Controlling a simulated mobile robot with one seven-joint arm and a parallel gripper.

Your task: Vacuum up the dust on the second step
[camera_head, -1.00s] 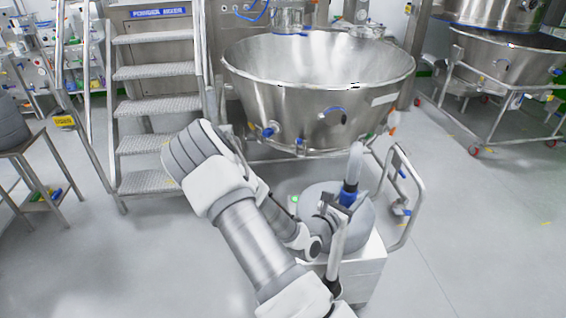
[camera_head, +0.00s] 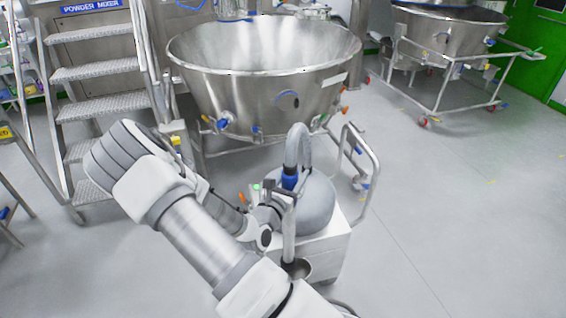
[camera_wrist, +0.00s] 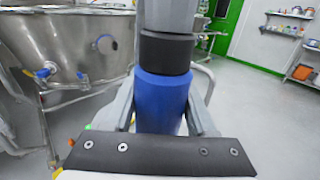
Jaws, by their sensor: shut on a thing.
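The vacuum cleaner (camera_head: 318,200) has a grey dome on a white box and stands right of my arm. Its wand (camera_head: 288,235) is a metal tube, upright, with its lower end at a round dark holder (camera_head: 297,268) on the vacuum. My gripper (camera_wrist: 162,105) is shut around the wand's blue cuff (camera_wrist: 162,88), below a black collar. A grey hose (camera_head: 299,145) arches from the top of the cuff. The metal stairs stand at the left; the second step from the bottom (camera_head: 78,152) is partly hidden by my arm. I cannot make out dust on it.
A large steel bowl (camera_head: 265,85) on a frame stands behind the vacuum. The vacuum's push handle (camera_head: 368,160) rises at its right. A second wheeled vessel (camera_head: 445,50) stands back right. Open grey floor (camera_head: 460,230) lies to the right.

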